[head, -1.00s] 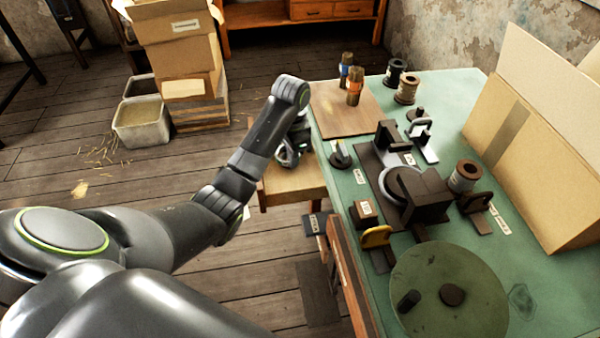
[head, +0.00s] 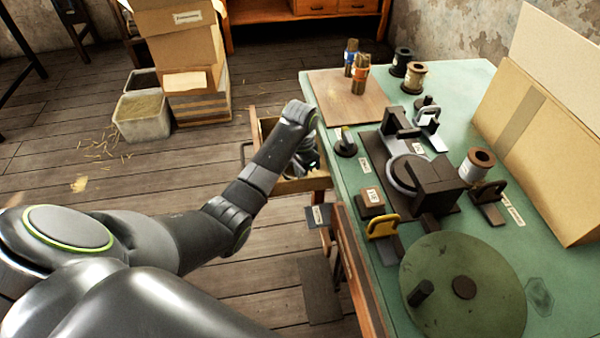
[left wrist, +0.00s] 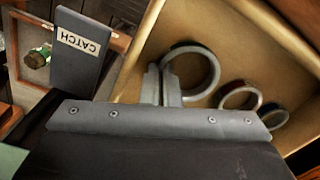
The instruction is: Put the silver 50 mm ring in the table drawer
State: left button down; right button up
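A silver ring (left wrist: 192,70) is in the left wrist view, over the pale floor of the open table drawer (left wrist: 225,25). Two narrow fingers of my left gripper (left wrist: 162,82) stand close together at its left wall, which appears to lie between their tips. I cannot tell if the ring touches the drawer floor. Two smaller rings, a reddish-lined one (left wrist: 240,95) and a darker one (left wrist: 273,116), lie to its right. In the head view the drawer (head: 305,184) sticks out from the table's left side, with my left gripper (head: 303,168) over it. My right gripper is out of view.
The green table (head: 460,85) carries the press (head: 432,185), a round green disc (head: 463,285), spools and a cardboard box (head: 535,150). A grey plate labelled CATCH (left wrist: 75,60) is near the drawer. Boxes (head: 185,60) stand on the floor to the left.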

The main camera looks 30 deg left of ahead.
pick_arm(q)
jog(key=shift+f, duration=0.15)
jog(key=c, duration=2)
grip_release()
jog(key=shift+o, duration=0.2)
jog(key=shift+r, duration=0.3)
notch_tip(320, 180, up, 5)
jog(key=shift+w, duration=0.1)
notch_tip(320, 180, up, 7)
jog(key=p, duration=0.5)
jog(key=shift+f, duration=0.2)
